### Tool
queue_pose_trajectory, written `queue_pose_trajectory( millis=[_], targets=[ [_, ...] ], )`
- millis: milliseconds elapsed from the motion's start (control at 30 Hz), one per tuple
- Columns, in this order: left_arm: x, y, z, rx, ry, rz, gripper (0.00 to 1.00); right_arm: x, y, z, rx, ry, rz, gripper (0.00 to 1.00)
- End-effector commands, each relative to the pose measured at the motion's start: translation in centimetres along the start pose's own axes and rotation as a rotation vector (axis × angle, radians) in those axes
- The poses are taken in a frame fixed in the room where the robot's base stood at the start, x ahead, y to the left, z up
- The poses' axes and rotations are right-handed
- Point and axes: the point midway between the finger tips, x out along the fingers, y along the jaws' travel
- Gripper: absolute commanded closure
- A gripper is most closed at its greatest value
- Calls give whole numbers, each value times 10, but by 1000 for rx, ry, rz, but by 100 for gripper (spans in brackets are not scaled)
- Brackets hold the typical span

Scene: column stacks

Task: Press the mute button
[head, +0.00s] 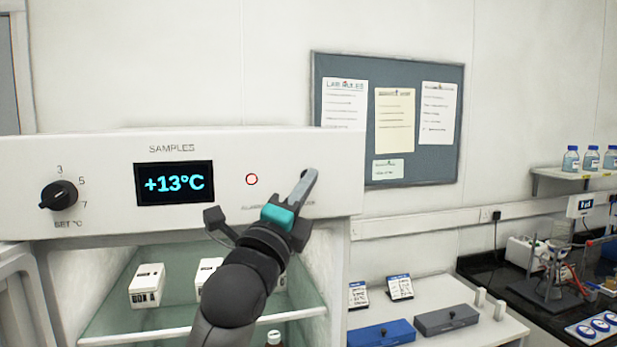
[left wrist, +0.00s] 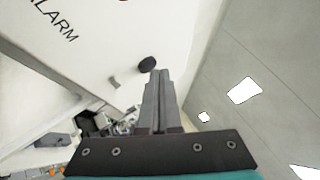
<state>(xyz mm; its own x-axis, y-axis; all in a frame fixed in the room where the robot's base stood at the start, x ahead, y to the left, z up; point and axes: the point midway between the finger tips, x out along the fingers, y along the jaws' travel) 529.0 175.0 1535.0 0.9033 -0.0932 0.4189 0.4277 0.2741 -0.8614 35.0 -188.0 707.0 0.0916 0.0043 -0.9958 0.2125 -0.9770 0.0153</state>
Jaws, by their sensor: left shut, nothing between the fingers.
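The white control panel (head: 225,150) of the sample fridge carries a lit display (head: 174,184) reading +13°C and a small red-ringed alarm lamp (head: 252,179). A round black button (left wrist: 147,64), which I take for the mute button, stands on the panel in the left wrist view. In the head view it is mostly hidden behind my fingers. My left gripper (head: 310,174) is shut and empty, fingertips toward the panel's right end. In the left wrist view its fingertips (left wrist: 160,73) are just beside the button; I cannot tell if they touch. My right gripper is not in view.
A black dial (head: 59,195) sits at the panel's left. Below, the open fridge shows white boxes (head: 147,286) on a glass shelf (head: 110,330). A notice board (head: 348,150) hangs behind. A bench with blue and grey boxes (head: 447,320) is at lower right.

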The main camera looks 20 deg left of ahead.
Motion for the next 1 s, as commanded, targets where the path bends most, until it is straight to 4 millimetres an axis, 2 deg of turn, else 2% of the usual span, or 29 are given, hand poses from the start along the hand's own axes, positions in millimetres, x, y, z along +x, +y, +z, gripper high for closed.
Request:
queue_pose_trajectory(
  millis=[1000],
  targets=[
    [6,4,4,0,-1,0,100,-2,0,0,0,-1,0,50]
  ],
)
